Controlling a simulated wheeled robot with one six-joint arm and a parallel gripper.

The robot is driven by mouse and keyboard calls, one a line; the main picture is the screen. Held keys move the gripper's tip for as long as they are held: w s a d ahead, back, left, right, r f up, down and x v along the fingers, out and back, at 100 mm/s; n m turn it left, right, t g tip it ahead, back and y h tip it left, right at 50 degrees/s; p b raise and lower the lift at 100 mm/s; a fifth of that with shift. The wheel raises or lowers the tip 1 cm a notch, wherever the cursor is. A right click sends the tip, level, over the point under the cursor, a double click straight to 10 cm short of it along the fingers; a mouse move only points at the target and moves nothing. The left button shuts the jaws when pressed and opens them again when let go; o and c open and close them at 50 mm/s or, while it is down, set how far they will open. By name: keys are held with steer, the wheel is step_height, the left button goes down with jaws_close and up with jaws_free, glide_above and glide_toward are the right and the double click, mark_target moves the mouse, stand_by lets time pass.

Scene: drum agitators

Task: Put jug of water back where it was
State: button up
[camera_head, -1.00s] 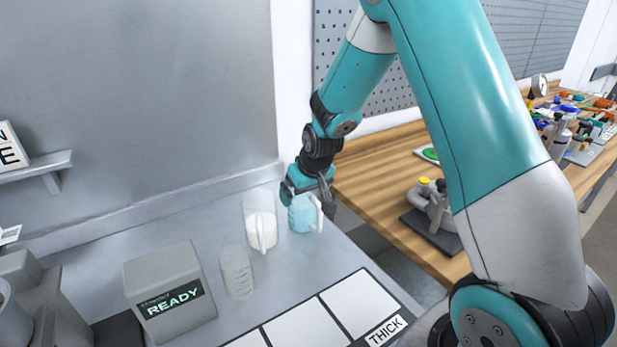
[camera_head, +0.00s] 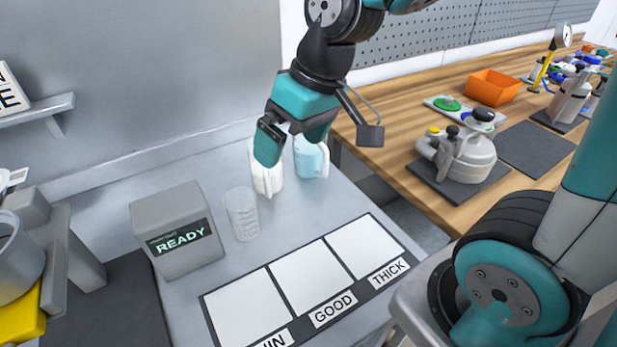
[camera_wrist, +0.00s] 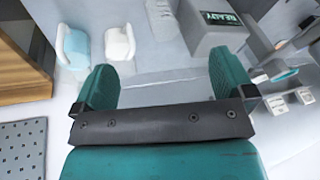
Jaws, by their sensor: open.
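The jug of water (camera_head: 311,158) is light blue with a white handle and stands upright on the grey bench near its back right corner. It also shows in the wrist view (camera_wrist: 76,46), at the upper left. Beside it on the left stands a jug with white contents (camera_head: 267,177), partly hidden behind my gripper in the head view; it shows whole in the wrist view (camera_wrist: 119,42). My gripper (camera_head: 262,146) is raised above the bench, apart from both jugs. In the wrist view its two teal fingers (camera_wrist: 165,88) are spread with nothing between them.
A clear beaker (camera_head: 242,214) and a grey box reading READY (camera_head: 160,215) stand left of the jugs. A dark mat with white squares (camera_head: 352,248) lies along the front. A wooden table (camera_head: 440,112) at right holds a metal canister (camera_head: 470,160) and an orange bin (camera_head: 493,88).

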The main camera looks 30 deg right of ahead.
steer(key=s+a+r+n+g+y, duration=0.1)
steer(key=s+a, duration=0.4)
steer(key=s, duration=0.6)
steer(key=shift+s+r+n+g, duration=0.15)
steer(key=shift+s+n+g, duration=0.35)
steer(key=shift+n, duration=0.6)
steer(key=shift+w+d, duration=0.1)
steer(key=shift+w, duration=0.05)
